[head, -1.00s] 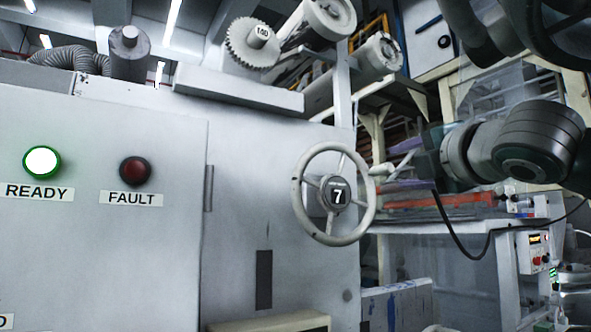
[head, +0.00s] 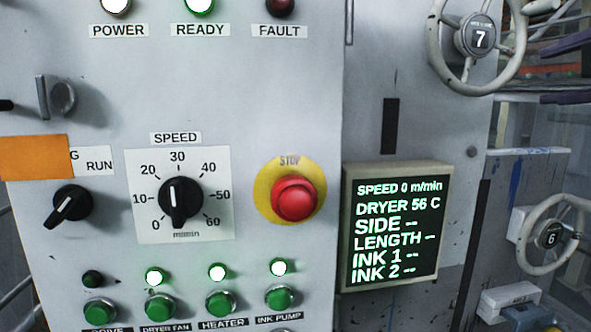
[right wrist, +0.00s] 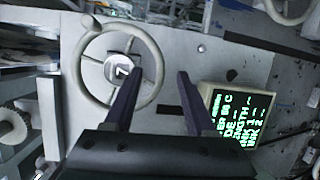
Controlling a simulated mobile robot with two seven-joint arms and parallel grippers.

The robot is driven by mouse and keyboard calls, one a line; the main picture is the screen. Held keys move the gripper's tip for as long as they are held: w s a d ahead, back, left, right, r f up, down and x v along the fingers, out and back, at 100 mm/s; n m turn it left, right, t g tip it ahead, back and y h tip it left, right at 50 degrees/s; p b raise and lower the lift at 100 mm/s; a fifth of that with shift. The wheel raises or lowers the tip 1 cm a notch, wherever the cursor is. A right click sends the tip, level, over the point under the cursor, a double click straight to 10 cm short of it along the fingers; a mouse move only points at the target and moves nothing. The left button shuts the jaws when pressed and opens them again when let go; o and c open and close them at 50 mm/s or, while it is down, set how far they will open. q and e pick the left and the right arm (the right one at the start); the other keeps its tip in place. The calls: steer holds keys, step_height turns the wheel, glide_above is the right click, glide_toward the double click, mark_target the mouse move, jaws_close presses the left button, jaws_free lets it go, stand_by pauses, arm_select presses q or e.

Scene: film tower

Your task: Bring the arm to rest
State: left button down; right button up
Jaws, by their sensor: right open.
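My right gripper (head: 545,73) shows only as two dark purple fingers entering at the right edge of the head view, just right of handwheel 7 (head: 480,38). In the right wrist view the same gripper (right wrist: 158,55) has its fingers apart with nothing between them. Handwheel 7 (right wrist: 120,68) lies behind the left finger there, and the display (right wrist: 240,115) is to the right of the fingers. Whether the fingers touch anything is not clear. The rest of the right arm is out of the head view. My left gripper is not in view.
The control panel holds a red stop button (head: 294,198), a speed dial (head: 180,197) and a selector (head: 69,206). The display (head: 391,230) reads speed 0. The READY lamp (head: 199,6) is lit; FAULT (head: 280,7) is dark. Handwheel 6 (head: 551,235) stands at lower right.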

steer(key=s+a+f+m+g+y, duration=0.1)
steer(key=s+a+f+m+g, duration=0.15)
steer(key=f, duration=0.45)
steer(key=s+a+f+m+g+y, duration=0.1)
steer(key=s+a+f, duration=0.15)
steer(key=f, duration=0.45)
steer(key=s+a+f+m+g+y, duration=0.1)
steer(key=s+a+f+m+g, duration=0.3)
steer(key=s+f, duration=0.4)
steer(key=s+a+f+m+g+y, duration=0.1)
steer(key=s+a+f+m+g, duration=0.4)
steer(key=s+f, duration=0.4)
steer(key=s+a+m, duration=0.1)
steer(key=s+a, duration=0.1)
steer(key=s, duration=0.5)
steer(key=shift+f+m+p, duration=0.25)
steer(key=shift+m+p, duration=0.05)
steer(key=shift+m, duration=0.05)
